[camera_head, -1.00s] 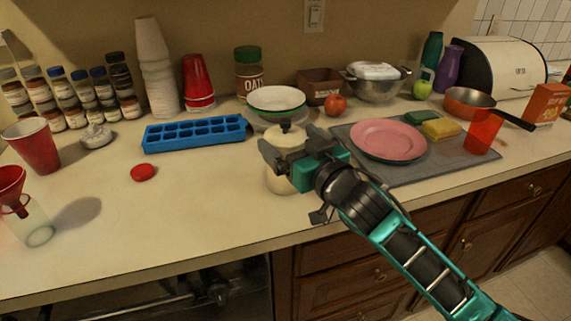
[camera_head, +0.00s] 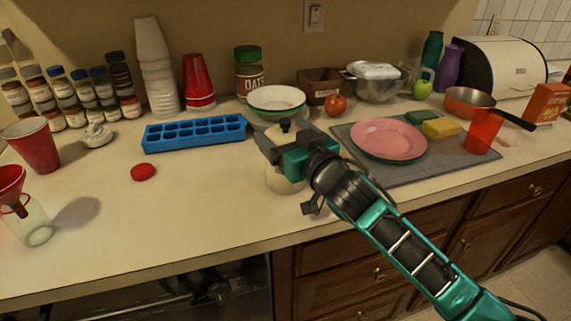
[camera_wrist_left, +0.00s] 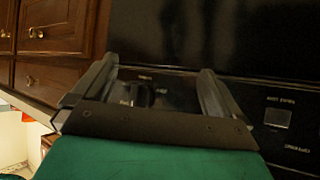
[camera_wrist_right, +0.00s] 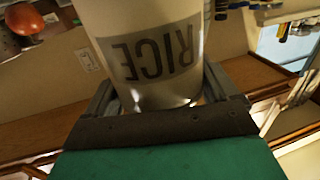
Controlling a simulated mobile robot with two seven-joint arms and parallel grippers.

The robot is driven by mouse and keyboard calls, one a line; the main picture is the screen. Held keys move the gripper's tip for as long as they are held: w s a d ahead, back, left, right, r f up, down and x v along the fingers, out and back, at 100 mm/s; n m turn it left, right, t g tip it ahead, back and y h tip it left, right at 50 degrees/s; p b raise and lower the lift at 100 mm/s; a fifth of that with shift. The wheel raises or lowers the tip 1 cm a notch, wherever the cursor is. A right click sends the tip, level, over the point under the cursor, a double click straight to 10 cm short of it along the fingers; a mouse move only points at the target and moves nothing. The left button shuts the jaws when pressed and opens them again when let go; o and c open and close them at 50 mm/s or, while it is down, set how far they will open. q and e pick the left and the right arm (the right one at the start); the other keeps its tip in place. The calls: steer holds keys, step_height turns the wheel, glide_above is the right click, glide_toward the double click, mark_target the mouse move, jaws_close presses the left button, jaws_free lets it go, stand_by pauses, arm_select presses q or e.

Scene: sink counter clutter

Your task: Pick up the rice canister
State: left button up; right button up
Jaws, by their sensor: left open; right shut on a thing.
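The rice canister (camera_head: 284,179) is cream with a dark knob on its lid, upright near the counter's front edge in the head view. My right gripper (camera_head: 270,150) is shut on its upper part and hides much of it. In the right wrist view the canister (camera_wrist_right: 150,45) fills the space between the fingers, with its grey RICE label upside down. I cannot tell whether its base touches the counter. My left gripper (camera_wrist_left: 155,88) is open and empty in the left wrist view, in front of a dark appliance panel (camera_wrist_left: 270,115). It is not in the head view.
White bowls (camera_head: 276,101) stand just behind the canister. A blue ice tray (camera_head: 195,132) lies to the left, a grey mat (camera_head: 400,172) with a pink plate (camera_head: 388,138) to the right. The counter's front left is mostly clear around a red lid (camera_head: 143,172).

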steer(key=c, duration=0.5)
steer(key=shift+r, duration=0.15)
